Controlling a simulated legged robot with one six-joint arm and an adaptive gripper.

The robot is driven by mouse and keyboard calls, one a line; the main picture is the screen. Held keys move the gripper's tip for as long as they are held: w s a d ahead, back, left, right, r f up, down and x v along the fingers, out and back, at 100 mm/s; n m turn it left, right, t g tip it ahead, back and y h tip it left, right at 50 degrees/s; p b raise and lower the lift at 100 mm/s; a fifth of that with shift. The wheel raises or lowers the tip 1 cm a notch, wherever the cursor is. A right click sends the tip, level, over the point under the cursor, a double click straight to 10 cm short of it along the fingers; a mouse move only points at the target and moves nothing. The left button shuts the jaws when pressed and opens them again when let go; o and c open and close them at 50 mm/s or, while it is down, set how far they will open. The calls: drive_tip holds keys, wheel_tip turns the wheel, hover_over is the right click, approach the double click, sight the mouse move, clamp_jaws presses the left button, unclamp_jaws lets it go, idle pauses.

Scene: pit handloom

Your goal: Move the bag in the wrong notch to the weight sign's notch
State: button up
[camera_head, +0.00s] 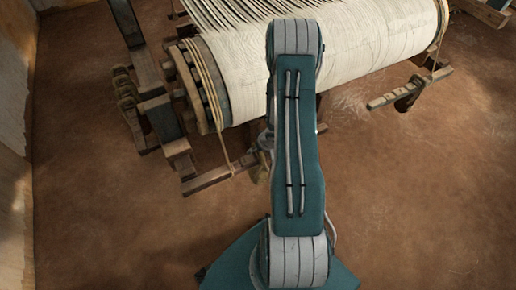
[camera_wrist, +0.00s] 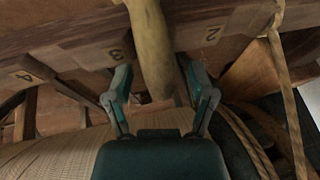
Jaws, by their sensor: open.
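A tan, elongated bag (camera_wrist: 152,45) hangs at a dark wooden bar (camera_wrist: 75,48) in the wrist view, between the marks 3 and 2. My gripper (camera_wrist: 156,68) is open, with one finger on each side of the bag's lower part. I cannot tell whether the fingers touch it. In the head view the bag (camera_head: 260,172) shows partly beside my arm, below the wooden bar (camera_head: 208,180). The bag's top and the notch holding it are out of sight. I cannot make out a weight sign.
The marks 4 (camera_wrist: 27,77), 3 (camera_wrist: 116,54) and 2 (camera_wrist: 212,34) look upside down. A rope (camera_wrist: 285,90) runs down at right. The cloth roll (camera_head: 370,45) stands behind the bar. A second bar (camera_head: 385,99) hangs at right.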

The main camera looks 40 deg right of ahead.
drive_tip(key=v, duration=1.2)
drive_tip(key=shift+d, duration=0.1)
drive_tip(key=w+a+r+t+h, duration=0.1)
drive_tip(key=w+a+r+h, duration=0.15)
drive_tip(key=r, duration=0.85)
drive_tip(key=w+a+r+h, duration=0.2)
drive_tip(key=r+h, duration=0.2)
drive_tip(key=r, duration=0.7)
drive_tip(key=s+a+r+n+y, duration=0.1)
drive_tip(key=s+a+r, duration=0.2)
drive_tip(key=a, duration=0.4)
drive_tip(key=s+a+r+n+y, duration=0.1)
drive_tip(key=s+a+r+y, duration=0.1)
drive_tip(key=s+a+r, duration=0.2)
drive_tip(key=s+a+r+n+y, duration=0.1)
drive_tip(key=s+a+r+y, duration=0.1)
drive_tip(key=s+a, duration=0.4)
drive_tip(key=a+r, duration=0.1)
drive_tip(key=a, duration=0.2)
drive_tip(key=shift+s+a+r, duration=0.35)
drive_tip(key=shift+a, duration=0.05)
